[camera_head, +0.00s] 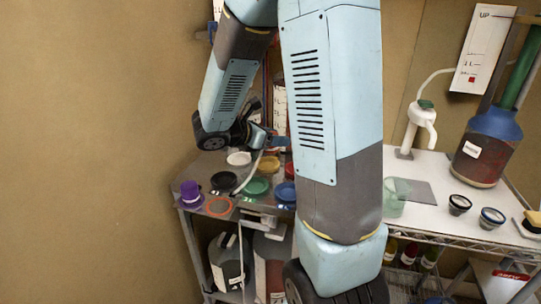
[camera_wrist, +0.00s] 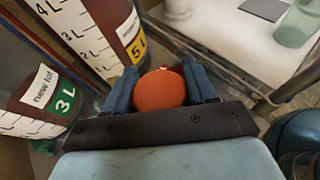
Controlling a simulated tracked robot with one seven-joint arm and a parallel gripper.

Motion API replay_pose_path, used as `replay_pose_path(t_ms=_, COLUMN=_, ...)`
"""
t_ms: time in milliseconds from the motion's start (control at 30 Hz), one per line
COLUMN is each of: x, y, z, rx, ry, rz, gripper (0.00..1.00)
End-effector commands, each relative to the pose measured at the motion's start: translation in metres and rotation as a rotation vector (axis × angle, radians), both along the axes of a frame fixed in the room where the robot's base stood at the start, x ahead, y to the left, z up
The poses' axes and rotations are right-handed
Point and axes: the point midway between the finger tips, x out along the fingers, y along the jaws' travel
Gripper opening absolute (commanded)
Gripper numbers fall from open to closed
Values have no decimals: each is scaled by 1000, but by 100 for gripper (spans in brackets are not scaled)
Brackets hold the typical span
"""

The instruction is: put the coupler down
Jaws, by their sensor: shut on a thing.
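My gripper (camera_wrist: 160,76) is shut on a rounded orange thing (camera_wrist: 161,91), held between its two blue fingers in the wrist view. I take this to be the coupler; its far side is hidden. In the head view my gripper (camera_head: 262,136) is above the back of the left, darker table (camera_head: 205,165), and the coupler cannot be made out there. A pale hose (camera_head: 247,176) runs from near the gripper down to the table's front; I cannot tell whether it joins the coupler.
Several coloured discs, including a black one (camera_head: 224,181) and a green one (camera_head: 257,186), cover the left table. An orange ring (camera_head: 218,206) and a purple pot (camera_head: 190,194) are at its front left. Labelled vessels (camera_wrist: 38,103) stand left in the wrist view.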

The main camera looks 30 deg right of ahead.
Motion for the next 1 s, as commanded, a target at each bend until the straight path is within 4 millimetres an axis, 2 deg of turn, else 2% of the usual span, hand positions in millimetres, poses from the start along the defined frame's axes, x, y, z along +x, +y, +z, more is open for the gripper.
replay_pose_path(t_ms=100, x=19, y=-9, z=-10, rx=1, ry=2, rz=-4, gripper=20)
replay_pose_path(t_ms=500, x=54, y=-23, z=-55, rx=0, ry=2, rz=-4, gripper=20)
replay_pose_path(t_ms=867, x=65, y=-28, z=-70, rx=0, ry=2, rz=-2, gripper=20)
replay_pose_path(t_ms=1000, x=65, y=-28, z=-87, rx=1, ry=3, rz=-2, gripper=20)
